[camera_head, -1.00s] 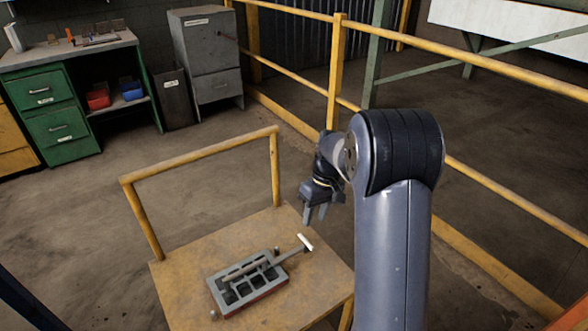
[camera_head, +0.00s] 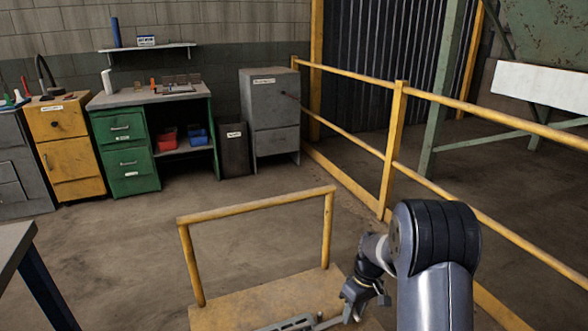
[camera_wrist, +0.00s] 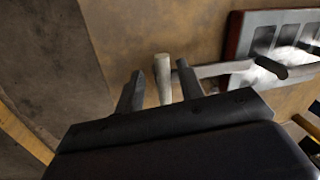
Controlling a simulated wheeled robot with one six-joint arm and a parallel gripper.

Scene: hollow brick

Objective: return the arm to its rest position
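My gripper (camera_wrist: 159,68) hangs over the yellow-brown cart top, its two fingers apart. A pale handle (camera_wrist: 163,80) shows between the fingers in the wrist view, with a gap on each side, so it does not look clamped. The handle is at the end of a grey bar (camera_wrist: 215,69) that runs to a mould-like grey frame (camera_wrist: 238,45) with a reddish side and whitish patches in its cells. In the head view my gripper (camera_head: 352,308) is low at the right of the cart, and the frame (camera_head: 290,325) is mostly cut off.
The cart top (camera_head: 240,308) has a yellow rail (camera_head: 258,206) at its far side. A yellow guard rail (camera_head: 392,150) runs along the right. A green workbench (camera_head: 125,150), an orange cabinet (camera_head: 68,150) and a grey cabinet (camera_head: 270,115) stand at the back. Open floor lies between.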

